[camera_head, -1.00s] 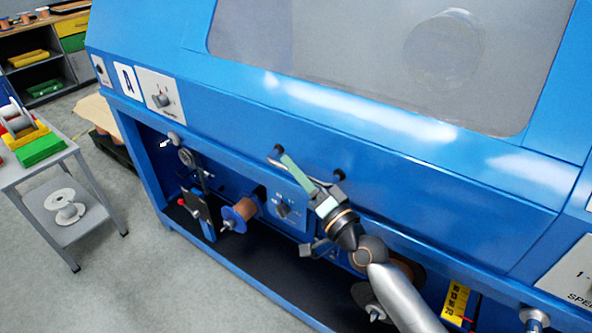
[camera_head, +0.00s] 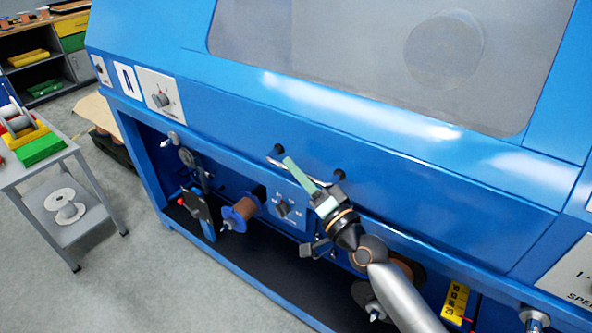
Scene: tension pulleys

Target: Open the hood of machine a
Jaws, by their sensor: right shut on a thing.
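Machine A is a large blue cabinet with a white "A" label (camera_head: 126,80) at its upper left. Its blue hood (camera_head: 360,118) has a big grey window (camera_head: 380,50) and looks down. The hood's handle has two dark mounts (camera_head: 338,175) on the lower front. My right gripper (camera_head: 300,175) is at this handle and shut on it; a long pale green finger lies over the bar. The gripper hides much of the bar. My right arm reaches up from the bottom right. My left gripper is not in view.
Below the hood is an open bay with a copper-coloured spool (camera_head: 240,212), a small control panel (camera_head: 288,205) and a yellow scale (camera_head: 455,302). A grey cart (camera_head: 75,150) with spools and coloured bins stands at the left. Grey floor (camera_head: 110,285) is clear at the lower left.

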